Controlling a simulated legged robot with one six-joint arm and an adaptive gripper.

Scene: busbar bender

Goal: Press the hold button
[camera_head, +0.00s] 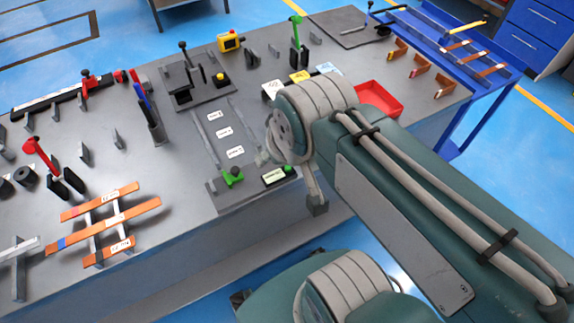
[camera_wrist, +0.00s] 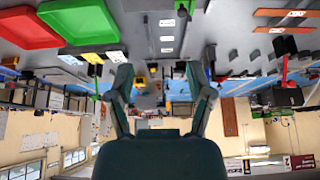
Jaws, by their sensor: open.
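Several things look like buttons, and I cannot read which one is the hold button. A yellow control box (camera_head: 230,41) with a red top stands at the back of the grey bench. A yellow push button (camera_head: 221,78) on a dark base sits beside the black press fixture (camera_head: 188,82). A small black box with a lit green face (camera_head: 273,177) lies at the bench's front edge, next to a green clamp (camera_head: 232,176). My gripper (camera_wrist: 157,72) is open, with nothing between its fingers in the upside-down wrist view. My arm mostly hides it in the head view.
A red tray (camera_head: 378,100) and white labels (camera_head: 229,132) lie on the bench. Orange busbars (camera_head: 110,218) rest on a rack at front left. Upright tools, such as the red-handled clamp (camera_head: 40,153) and green-handled clamp (camera_head: 296,35), stick up. A blue cart (camera_head: 470,45) stands at right.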

